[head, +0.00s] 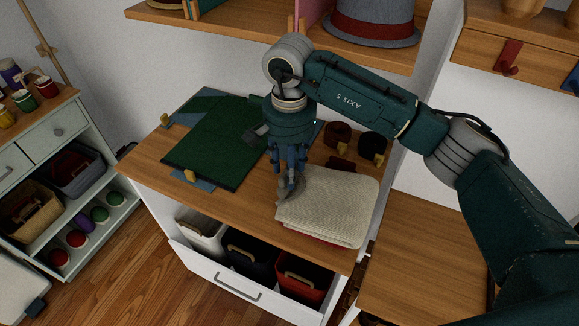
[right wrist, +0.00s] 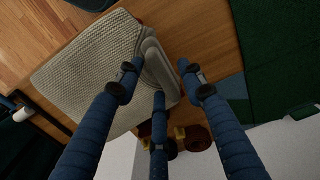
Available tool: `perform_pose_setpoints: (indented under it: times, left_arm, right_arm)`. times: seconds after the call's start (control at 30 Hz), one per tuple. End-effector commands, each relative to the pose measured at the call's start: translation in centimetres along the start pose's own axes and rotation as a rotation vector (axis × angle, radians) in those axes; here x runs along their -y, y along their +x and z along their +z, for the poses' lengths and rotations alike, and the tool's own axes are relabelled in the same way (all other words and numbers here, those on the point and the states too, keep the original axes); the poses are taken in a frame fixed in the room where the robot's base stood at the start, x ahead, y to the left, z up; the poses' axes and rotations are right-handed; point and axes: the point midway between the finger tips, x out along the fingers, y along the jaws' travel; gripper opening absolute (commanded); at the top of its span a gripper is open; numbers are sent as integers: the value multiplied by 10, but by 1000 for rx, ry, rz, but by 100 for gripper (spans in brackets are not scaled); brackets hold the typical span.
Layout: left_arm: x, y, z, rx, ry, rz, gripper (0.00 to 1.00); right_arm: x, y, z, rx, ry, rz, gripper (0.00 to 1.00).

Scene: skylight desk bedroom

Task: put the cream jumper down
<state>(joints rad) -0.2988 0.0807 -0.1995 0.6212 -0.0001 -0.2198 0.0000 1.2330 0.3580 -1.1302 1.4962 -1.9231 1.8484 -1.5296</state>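The cream jumper (head: 330,205) lies folded in a flat bundle on the wooden desk top (head: 255,215), at its right front. Something red shows under its front edge. My right gripper (head: 286,182) points down at the jumper's left edge. In the right wrist view the jumper (right wrist: 95,65) lies left of centre, and my right gripper (right wrist: 160,75) has its three blue fingers spread around a folded edge. The left finger is over the cloth; the right fingertip stands apart from it, over bare wood. The fingers look open. My left gripper is not in view.
A green cutting mat (head: 215,145) lies left of the gripper. Dark red and black rolls (head: 338,134) stand behind the jumper. An open drawer (head: 240,280) with several bins juts out below the desk front. A shelf with a grey hat (head: 372,22) hangs above.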

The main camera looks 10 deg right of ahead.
Motion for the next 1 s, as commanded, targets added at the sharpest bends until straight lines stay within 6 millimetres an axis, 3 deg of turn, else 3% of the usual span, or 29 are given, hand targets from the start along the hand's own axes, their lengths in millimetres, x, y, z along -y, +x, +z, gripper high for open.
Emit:
perform_pose_setpoints:
  times: [0.3, 0.37, 0.8, 1.0]
  left_arm:
    - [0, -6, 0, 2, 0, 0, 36]
    - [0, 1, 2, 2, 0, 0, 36]
    - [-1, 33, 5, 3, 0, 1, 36]
    - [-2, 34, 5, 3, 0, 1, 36]
  right_arm:
    - [0, -5, 0, 1, 0, 0, 38]
    - [1, -9, -1, -3, 0, -2, 38]
    - [1, -99, 0, -4, 0, -3, 38]
    - [0, -120, 0, -1, 0, 0, 38]
